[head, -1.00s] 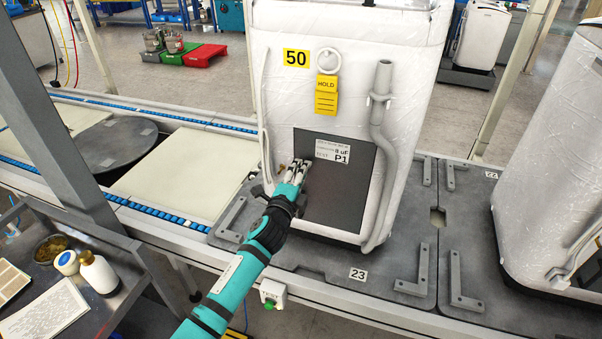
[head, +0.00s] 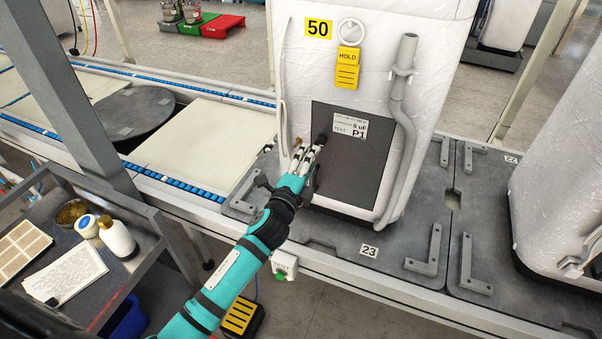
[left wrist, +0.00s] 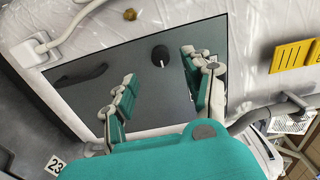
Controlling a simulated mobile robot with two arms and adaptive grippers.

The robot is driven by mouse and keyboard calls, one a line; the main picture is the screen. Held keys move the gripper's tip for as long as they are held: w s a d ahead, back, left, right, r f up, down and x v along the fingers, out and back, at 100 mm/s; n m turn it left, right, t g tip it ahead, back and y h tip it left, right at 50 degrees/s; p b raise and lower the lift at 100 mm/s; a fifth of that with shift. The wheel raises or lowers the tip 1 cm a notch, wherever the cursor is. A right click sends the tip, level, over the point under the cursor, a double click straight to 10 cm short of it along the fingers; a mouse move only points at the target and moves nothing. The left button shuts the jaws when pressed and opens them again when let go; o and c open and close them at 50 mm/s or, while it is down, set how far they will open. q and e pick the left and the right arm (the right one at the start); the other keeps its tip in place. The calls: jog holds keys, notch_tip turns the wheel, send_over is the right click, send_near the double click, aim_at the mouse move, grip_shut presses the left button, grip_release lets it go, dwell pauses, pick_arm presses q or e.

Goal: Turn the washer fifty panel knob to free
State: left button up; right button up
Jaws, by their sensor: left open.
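The washer marked 50 (head: 385,85) is white and plastic-wrapped, with a dark front panel (head: 345,185). A small black knob (left wrist: 160,53) with a pale mark sits on the panel in the left wrist view. In the head view the knob (head: 320,139) is partly hidden behind my fingers, left of the P1 label (head: 349,127). My left gripper (head: 308,157) is open and empty in front of the panel. In the left wrist view its fingers (left wrist: 160,68) stand on either side of the knob, apart from it. My right gripper is not in view.
A yellow HOLD tag (head: 347,68) hangs below a white ring (head: 352,32). A grey hose (head: 398,120) runs down the washer's right side. A brass fitting (left wrist: 130,14) sits beside the panel. Another wrapped machine (head: 560,180) stands right. A cart with bottles (head: 117,236) is at left.

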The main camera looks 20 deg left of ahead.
pick_arm(q)
jog(key=s, duration=0.5)
jog(key=shift+s+a, duration=0.1)
jog(key=shift+s, duration=0.3)
jog(key=s+a+f+n+g, duration=0.1)
jog(key=s+f+n+g, duration=0.15)
jog(key=f, duration=0.85)
jog(key=s+f+n+g, duration=0.2)
jog(key=f+g, duration=0.1)
jog(key=f, duration=0.8)
jog(key=s+a+f+n+g, duration=0.1)
jog(key=s+f+n+g, duration=0.1)
jog(key=s+f, duration=0.45)
jog(key=s+f+n+g, duration=0.2)
jog(key=s+f, duration=0.2)
jog(key=f, duration=0.6)
jog(key=s+f+n+g, duration=0.2)
jog(key=s+f, duration=0.3)
jog(key=s, duration=0.6)
jog(key=s+f+n+g, duration=0.3)
jog(key=s+f, duration=0.3)
jog(key=s, duration=0.5)
jog(key=s+a+f+n+g, duration=0.1)
jog(key=s+f, duration=0.4)
jog(key=s, duration=0.6)
jog(key=shift+s+f+n+g+y, duration=0.25)
jog(key=shift+n+g+y, duration=0.05)
jog(key=shift+n+g, duration=0.4)
